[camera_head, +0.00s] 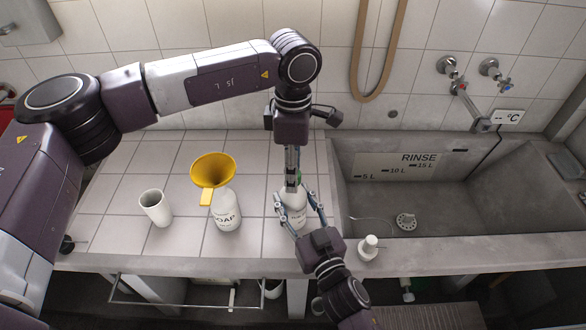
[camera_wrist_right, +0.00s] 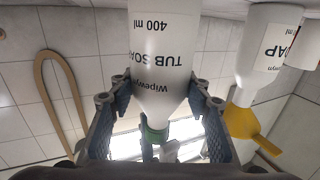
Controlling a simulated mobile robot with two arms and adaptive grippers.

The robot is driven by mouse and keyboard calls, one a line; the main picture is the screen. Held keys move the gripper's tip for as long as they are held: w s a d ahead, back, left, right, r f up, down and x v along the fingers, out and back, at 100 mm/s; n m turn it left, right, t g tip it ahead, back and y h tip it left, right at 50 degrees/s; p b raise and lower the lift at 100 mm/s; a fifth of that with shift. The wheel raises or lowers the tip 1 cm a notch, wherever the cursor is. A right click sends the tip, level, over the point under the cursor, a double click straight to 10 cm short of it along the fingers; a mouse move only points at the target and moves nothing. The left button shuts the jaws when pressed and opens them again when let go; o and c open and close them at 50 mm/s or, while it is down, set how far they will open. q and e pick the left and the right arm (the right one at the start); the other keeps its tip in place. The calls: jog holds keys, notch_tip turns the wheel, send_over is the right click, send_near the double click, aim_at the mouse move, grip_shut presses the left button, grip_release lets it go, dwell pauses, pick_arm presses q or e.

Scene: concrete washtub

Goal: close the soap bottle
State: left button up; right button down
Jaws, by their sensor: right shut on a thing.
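A white soap bottle (camera_head: 295,209) stands upright on the tiled counter, close to the basin. My right gripper (camera_head: 302,212) is shut on its body from the front. In the right wrist view the bottle (camera_wrist_right: 163,60) appears upside down, labelled "TUB SOAP", between the fingers (camera_wrist_right: 160,100). A green cap or collar (camera_wrist_right: 153,134) is at its narrow top. My left gripper (camera_head: 293,178) points straight down at the bottle's top, close to the green part. Whether its fingers touch or grip that part is hidden.
A second soap bottle (camera_head: 226,212) with a yellow funnel (camera_head: 212,170) stands to the left, beside a white cup (camera_head: 155,208). A small white pump-like piece (camera_head: 369,246) stands on the ledge at the right. The concrete basin (camera_head: 440,250) is right of the counter.

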pick_arm(q)
jog(key=shift+r, duration=2.3)
jog(key=shift+c, duration=0.4)
jog(key=n, duration=0.2)
jog(key=r+n, duration=0.1)
jog(key=n, duration=0.1)
jog(key=shift+d+r, duration=0.1)
jog(key=shift+r, duration=0.1)
notch_tip(320, 180, up, 2)
jog(key=n, duration=0.6)
jog(key=shift+f, duration=4.05)
